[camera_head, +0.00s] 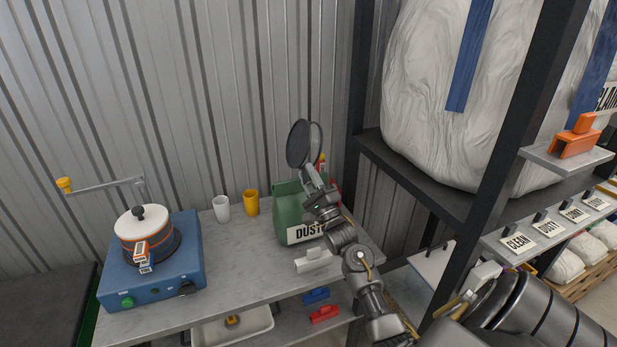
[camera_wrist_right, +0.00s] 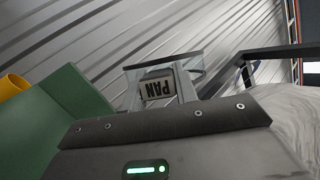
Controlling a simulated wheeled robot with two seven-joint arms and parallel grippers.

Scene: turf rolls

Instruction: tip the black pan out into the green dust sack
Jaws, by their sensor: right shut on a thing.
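The black pan (camera_head: 298,144) is raised above the green dust sack (camera_head: 287,208), tilted steeply so that its round face stands nearly upright. Whether anything is in it cannot be seen. My right gripper (camera_head: 312,180) is shut on the pan's handle; the handle's PAN label (camera_wrist_right: 158,88) shows upside down in the right wrist view. The sack stands on the bench with its DUSTY label facing front, partly hidden by my right arm. Its green side also shows at the left of the right wrist view (camera_wrist_right: 72,118). My left gripper is not in view.
A yellow cup (camera_head: 251,203) and a white cup (camera_head: 221,209) stand left of the sack. A blue machine (camera_head: 150,275) with a white-topped drum is farther left. A dark shelf frame (camera_head: 410,180) bearing a large white bag rises close on the right.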

